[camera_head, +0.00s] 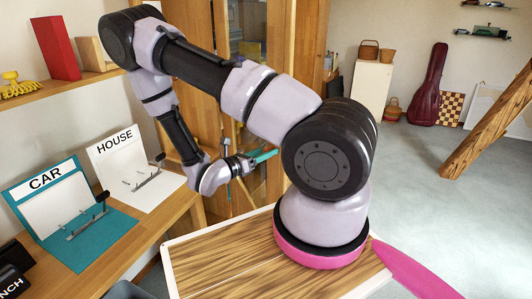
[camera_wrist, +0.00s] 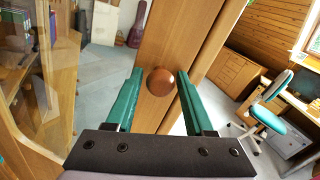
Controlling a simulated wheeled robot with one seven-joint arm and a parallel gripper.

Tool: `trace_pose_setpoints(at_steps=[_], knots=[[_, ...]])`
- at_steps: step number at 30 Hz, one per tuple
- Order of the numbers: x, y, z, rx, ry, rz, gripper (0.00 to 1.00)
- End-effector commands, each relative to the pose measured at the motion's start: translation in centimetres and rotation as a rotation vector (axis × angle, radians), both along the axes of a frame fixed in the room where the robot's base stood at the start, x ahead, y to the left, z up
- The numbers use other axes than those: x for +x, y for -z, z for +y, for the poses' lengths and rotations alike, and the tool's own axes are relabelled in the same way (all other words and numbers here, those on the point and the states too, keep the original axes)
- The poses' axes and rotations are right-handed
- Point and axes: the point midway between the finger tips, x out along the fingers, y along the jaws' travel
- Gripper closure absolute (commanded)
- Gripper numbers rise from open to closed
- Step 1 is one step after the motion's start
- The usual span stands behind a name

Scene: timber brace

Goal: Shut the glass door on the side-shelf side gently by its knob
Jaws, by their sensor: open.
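In the wrist view a round brown knob (camera_wrist: 160,81) sits on a wooden upright (camera_wrist: 180,35). My gripper (camera_wrist: 160,74) is open, with one green finger on each side of the knob. I cannot tell whether either finger touches it. Glass panes in a wooden frame (camera_wrist: 40,50) stand at the left of the wrist view, with shelves behind them. In the head view the wooden cabinet with a glass pane (camera_head: 247,30) stands behind my arm, and my gripper (camera_head: 264,156) is in front of its lower part. The knob is too small or hidden to make out there.
A desk with a CAR board (camera_head: 62,205) and a HOUSE board (camera_head: 128,160) stands at the left. A wall shelf (camera_head: 60,88) with a red block (camera_head: 56,48) is above it. A slanted timber (camera_head: 490,125) stands right. The grey floor between is mostly clear.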

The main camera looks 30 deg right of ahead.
Motion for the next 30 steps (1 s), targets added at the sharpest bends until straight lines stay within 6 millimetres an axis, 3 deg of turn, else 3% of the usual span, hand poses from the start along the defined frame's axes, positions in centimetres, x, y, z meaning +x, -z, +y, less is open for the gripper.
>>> trace_pose_setpoints(at_steps=[2, 3, 6, 7, 30], knots=[[0.0, 0.0, 0.02, 0.0, 0.0, 0.0, 0.46], [0.0, 0.0, 0.02, 0.0, 0.0, 0.0, 0.54], [0.0, 0.0, 0.03, 0.0, 0.0, 0.0, 0.92], [-0.01, 0.0, 0.04, 0.0, 0.0, 0.0, 1.0], [0.02, 0.02, 0.08, 0.0, -0.001, 0.0, 1.0]])
